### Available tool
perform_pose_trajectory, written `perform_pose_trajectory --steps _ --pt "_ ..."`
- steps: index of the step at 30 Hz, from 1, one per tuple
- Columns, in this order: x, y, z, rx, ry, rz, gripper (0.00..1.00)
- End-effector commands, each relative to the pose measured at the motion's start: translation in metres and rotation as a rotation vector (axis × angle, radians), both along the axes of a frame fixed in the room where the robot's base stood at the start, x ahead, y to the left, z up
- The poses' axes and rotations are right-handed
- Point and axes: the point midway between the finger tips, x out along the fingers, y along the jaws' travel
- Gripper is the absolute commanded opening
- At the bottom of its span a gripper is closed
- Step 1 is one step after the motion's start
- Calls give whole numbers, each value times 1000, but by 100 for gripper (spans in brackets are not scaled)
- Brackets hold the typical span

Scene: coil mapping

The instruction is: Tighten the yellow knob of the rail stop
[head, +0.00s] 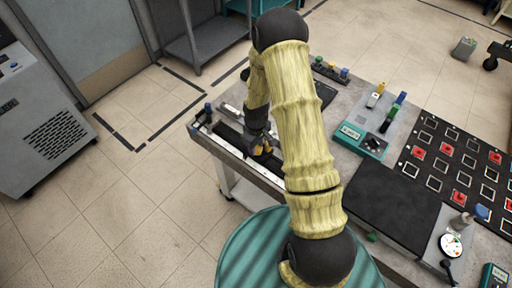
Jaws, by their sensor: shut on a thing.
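My gripper (262,147) is over the long dark rail (230,137) at the left edge of the table. It points down and is shut on the yellow knob (266,149), of which only a small yellow part shows between and below the fingers. The body of the rail stop under the knob is mostly hidden by my gripper. How far the knob is turned cannot be told from this view.
The grey table (345,160) carries a teal meter box (362,139), a black mat (390,205) and a dark board with red and white squares (460,165). My arm hides the table's middle.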

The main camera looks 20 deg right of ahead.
Motion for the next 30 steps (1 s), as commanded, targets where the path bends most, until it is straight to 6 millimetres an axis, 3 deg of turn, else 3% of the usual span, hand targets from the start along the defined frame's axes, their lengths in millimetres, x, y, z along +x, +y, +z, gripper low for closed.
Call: perform_pose_trajectory --steps 9,21,22,24,30 --pt "2 -1 1 0 -5 -98 10" --pt "2 -1 2 -1 -6 -103 10" --pt "2 -1 2 -1 -6 -103 39" --pt "2 -1 1 0 -5 -103 52" --pt "1 -1 1 -1 -3 -102 55"
